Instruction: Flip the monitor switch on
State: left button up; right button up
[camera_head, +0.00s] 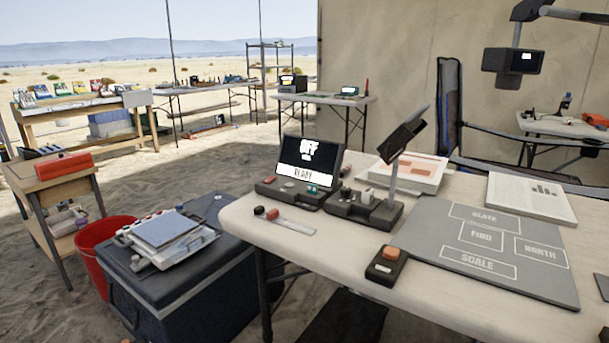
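A small dark monitor (325,158) stands at the back left of the near table. Its screen reads "OFF" in white on black, with a white band below reading "READY". Its dark base (293,193) carries small controls, among them a red one (270,180) at the left and a teal one (312,189) at the right. I cannot tell which control is the monitor switch, or its position. Neither of my grippers shows in the head view.
Right of the monitor stands a dark device with a tilted upright (393,170). In front are a black box with an orange button (388,262) and a grey labelled mat (500,245). A dark boxed device (513,66) hangs at upper right. A dark case (185,290) stands left.

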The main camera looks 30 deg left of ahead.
aim_at(270, 178)
jog(key=u, duration=1.25)
jog(key=i+l+u, duration=0.1)
jog(key=u, duration=0.15)
jog(key=l+u, duration=0.25)
jog(key=i+l, duration=0.05)
